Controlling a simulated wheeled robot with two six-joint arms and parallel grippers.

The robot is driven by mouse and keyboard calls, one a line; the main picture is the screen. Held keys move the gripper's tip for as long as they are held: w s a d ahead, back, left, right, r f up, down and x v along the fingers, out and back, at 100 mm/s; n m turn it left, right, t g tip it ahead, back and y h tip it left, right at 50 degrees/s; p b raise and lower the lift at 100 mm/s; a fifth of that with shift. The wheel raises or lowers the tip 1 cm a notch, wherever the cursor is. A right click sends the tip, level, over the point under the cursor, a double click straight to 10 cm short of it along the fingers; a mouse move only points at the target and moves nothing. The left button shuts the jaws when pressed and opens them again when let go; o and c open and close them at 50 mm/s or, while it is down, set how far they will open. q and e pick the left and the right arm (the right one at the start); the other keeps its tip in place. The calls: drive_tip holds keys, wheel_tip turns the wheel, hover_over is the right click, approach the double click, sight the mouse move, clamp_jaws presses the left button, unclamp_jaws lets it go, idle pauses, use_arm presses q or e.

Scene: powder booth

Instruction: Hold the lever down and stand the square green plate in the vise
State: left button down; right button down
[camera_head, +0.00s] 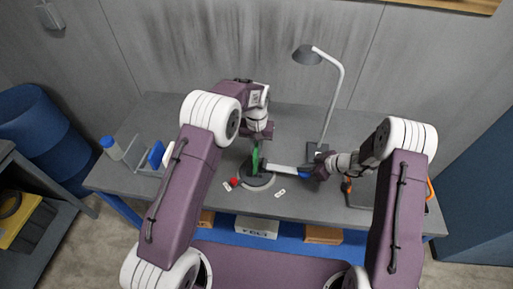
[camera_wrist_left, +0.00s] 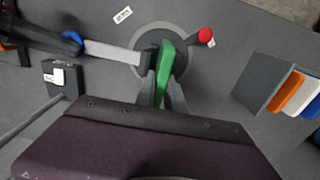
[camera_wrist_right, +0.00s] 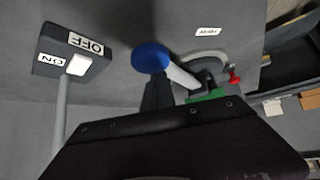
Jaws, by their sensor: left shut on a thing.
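The square green plate (camera_head: 255,160) is shut in my left gripper (camera_head: 258,142). In the left wrist view the plate (camera_wrist_left: 165,68) stands on edge between the fingers (camera_wrist_left: 165,95), over the vise. The vise (camera_wrist_left: 145,42) sits on a round dark base; I cannot tell whether the plate is seated between its jaws. The pale lever (camera_head: 283,170) runs from the vise to a blue knob (camera_wrist_right: 150,57). My right gripper (camera_wrist_right: 157,92) has its fingers together at the blue knob, seemingly touching it. A red knob (camera_wrist_left: 205,35) is on the vise's other side.
A desk lamp (camera_head: 338,95) stands behind the lever; its base (camera_wrist_right: 82,52) carries an ON/OFF switch. A rack at the left holds a blue plate (camera_head: 156,154), with orange (camera_wrist_left: 287,92) and white plates beside it. Small labels (camera_head: 280,192) lie in front.

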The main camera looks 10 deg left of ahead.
use_arm(q)
drive_tip(key=shift+f, duration=0.15)
drive_tip(key=shift+f, duration=1.35)
drive_tip(key=shift+f, duration=0.15)
drive_tip(key=shift+f, duration=0.65)
use_arm(e)
wheel_tip(320, 180, up, 9)
idle(1.0)
